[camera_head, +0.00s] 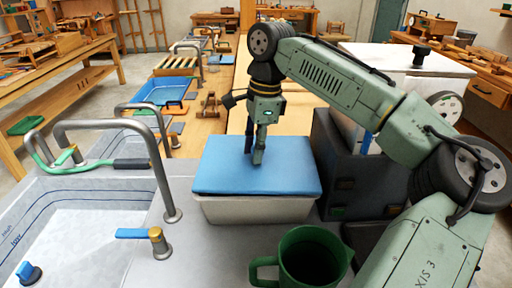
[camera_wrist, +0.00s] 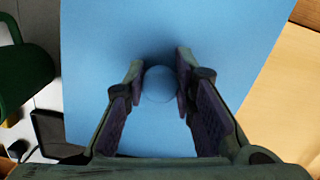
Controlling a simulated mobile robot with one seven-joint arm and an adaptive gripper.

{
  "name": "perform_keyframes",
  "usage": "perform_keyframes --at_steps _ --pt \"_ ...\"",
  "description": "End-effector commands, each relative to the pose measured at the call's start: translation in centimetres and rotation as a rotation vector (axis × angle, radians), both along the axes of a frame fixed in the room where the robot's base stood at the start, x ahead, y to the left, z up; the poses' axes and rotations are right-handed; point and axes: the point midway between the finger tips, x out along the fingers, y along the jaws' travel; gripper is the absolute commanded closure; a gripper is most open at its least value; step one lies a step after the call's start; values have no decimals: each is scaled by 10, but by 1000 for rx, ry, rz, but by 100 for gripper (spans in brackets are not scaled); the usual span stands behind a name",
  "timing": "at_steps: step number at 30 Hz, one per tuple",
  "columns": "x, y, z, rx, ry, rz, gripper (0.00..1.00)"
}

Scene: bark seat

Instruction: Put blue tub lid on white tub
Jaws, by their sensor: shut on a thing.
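The blue tub lid (camera_head: 285,172) is a flat blue slab over the white tub (camera_head: 258,211), covering its top. Its front edge lies close above the tub's rim; I cannot tell whether it is fully seated. My gripper (camera_head: 254,158) points down at the lid's upper face, left of its middle. In the wrist view, the fingers of my gripper (camera_wrist: 160,80) are closed around a small round blue knob (camera_wrist: 160,84) on the lid (camera_wrist: 215,35). The tub's inside is hidden under the lid.
A green mug (camera_head: 312,258) stands just in front of the tub. A dark grey box (camera_head: 352,172) is close on the right. At the left are a sink with a curved metal tap (camera_head: 158,150) and a blue-handled valve (camera_head: 145,237). Bare wooden bench top lies behind.

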Motion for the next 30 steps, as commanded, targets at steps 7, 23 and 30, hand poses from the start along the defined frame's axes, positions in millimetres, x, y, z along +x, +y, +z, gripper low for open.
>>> perform_keyframes --at_steps 7,23,30 --pt "-1 3 1 1 -1 0 100" --pt "-1 4 -2 1 0 0 100" --pt "-1 4 -4 0 0 0 67"
